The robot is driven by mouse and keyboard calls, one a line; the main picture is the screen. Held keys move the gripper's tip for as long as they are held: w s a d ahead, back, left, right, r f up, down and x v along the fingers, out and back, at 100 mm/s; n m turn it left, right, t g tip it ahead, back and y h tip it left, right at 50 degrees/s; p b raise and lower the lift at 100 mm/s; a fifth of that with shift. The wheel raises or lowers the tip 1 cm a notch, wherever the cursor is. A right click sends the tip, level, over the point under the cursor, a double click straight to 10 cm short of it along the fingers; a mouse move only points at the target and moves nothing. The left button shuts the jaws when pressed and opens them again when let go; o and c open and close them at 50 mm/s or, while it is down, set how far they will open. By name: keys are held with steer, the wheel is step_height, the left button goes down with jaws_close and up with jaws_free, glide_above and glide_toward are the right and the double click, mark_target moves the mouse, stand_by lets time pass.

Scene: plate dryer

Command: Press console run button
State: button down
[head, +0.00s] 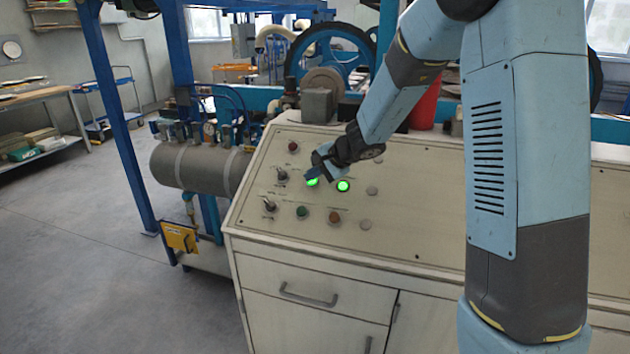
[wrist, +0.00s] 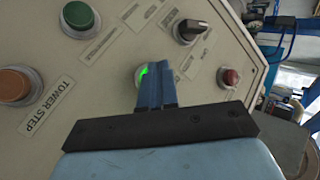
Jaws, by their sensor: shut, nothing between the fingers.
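The console (head: 390,225) has a sloped cream panel with several buttons and switches. Two green lit buttons show in the head view, one (head: 312,182) right by my gripper (head: 310,177) and one (head: 343,186) just to its right. In the wrist view, my gripper (wrist: 158,75) is shut and empty, its blue fingertips over a green lit button (wrist: 141,74) that they partly hide. I cannot tell if the tips touch it. The label of this button is not readable.
Nearby on the panel are an unlit green button (head: 302,212), an orange button (head: 335,217), a red button (head: 293,146) and black switches (head: 282,175). A grey tank (head: 195,166) and blue frame stand left. Open floor lies at the front left.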

stand_by(0.4)
steer(key=shift+s+a+r, duration=0.15)
steer(key=shift+s+r, duration=0.25)
steer(key=shift+r, duration=0.35)
steer(key=shift+r, duration=0.1)
steer(key=shift+s+a+r, duration=0.15)
steer(key=shift+s+r, duration=0.25)
steer(key=shift+r, duration=0.3)
steer(key=shift+s+a+r, duration=0.15)
steer(key=shift+s+r, duration=0.2)
steer(key=shift+r, duration=0.3)
steer(key=shift+s+a+r, duration=0.15)
steer(key=shift+s+r, duration=0.25)
steer(key=shift+r, duration=0.3)
